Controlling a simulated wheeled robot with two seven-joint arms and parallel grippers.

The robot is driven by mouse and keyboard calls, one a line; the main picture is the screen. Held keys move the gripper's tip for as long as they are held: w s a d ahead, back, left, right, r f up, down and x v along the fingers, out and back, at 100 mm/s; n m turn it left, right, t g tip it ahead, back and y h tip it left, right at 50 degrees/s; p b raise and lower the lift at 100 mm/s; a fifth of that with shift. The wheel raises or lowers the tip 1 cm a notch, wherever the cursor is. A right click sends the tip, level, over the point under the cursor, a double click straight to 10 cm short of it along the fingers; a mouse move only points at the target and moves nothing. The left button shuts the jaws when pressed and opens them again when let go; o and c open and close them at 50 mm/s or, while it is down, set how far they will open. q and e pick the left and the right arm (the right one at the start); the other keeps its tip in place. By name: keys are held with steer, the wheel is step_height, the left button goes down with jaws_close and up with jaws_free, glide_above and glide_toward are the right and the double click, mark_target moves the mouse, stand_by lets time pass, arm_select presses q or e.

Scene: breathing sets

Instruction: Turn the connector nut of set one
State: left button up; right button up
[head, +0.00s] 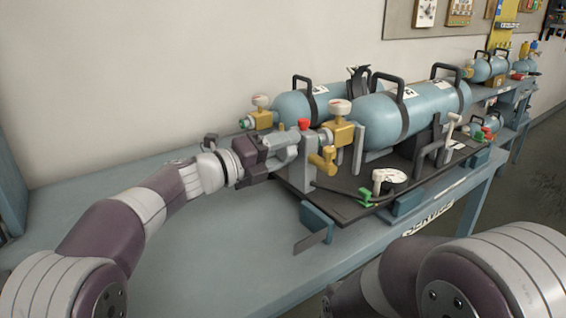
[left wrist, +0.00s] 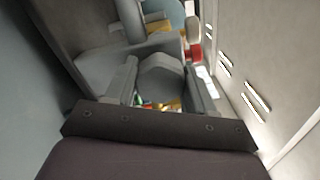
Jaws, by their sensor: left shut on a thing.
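My left gripper (head: 284,146) reaches in from the left at the near end of the front breathing set. In the left wrist view its two fingers (left wrist: 165,82) stand on either side of a grey connector nut (left wrist: 160,66) and are shut on it. In the head view the fingers hide most of the nut. Just beyond are a red knob (head: 304,124) and a brass valve body (head: 343,134) with a round gauge (head: 338,107). The front pale blue cylinder (head: 437,103) lies on its side with black straps and handles. I cannot read its label surely. My right gripper is out of view.
A second cylinder (head: 292,107) lies behind, with its own gauge and brass valve. A dark board (head: 345,205) carries the front set, with a white mask-like part (head: 387,178) at its front edge. The blue table (head: 215,240) is clear at the left.

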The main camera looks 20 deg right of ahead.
arm_select(q)
steer(key=m+b, duration=0.2)
steer(key=m, duration=0.1)
steer(key=m+b, duration=0.1)
steer(key=shift+f+m+b, duration=0.25)
steer(key=shift+m+b, duration=0.05)
steer(key=m+b, duration=0.4)
steer(key=m, duration=0.1)
steer(key=shift+r, duration=0.2)
steer(key=m+b, duration=0.3)
steer(key=m, duration=0.2)
steer(key=shift+r+m, duration=0.1)
steer(key=shift+m, duration=0.3)
steer(key=shift+r+m+b, duration=0.2)
steer(key=shift+m+b, duration=0.7)
steer(key=shift+m, duration=1)
steer(key=o, duration=1)
steer(key=shift+s, duration=0.1)
steer(key=shift+o, duration=0.2)
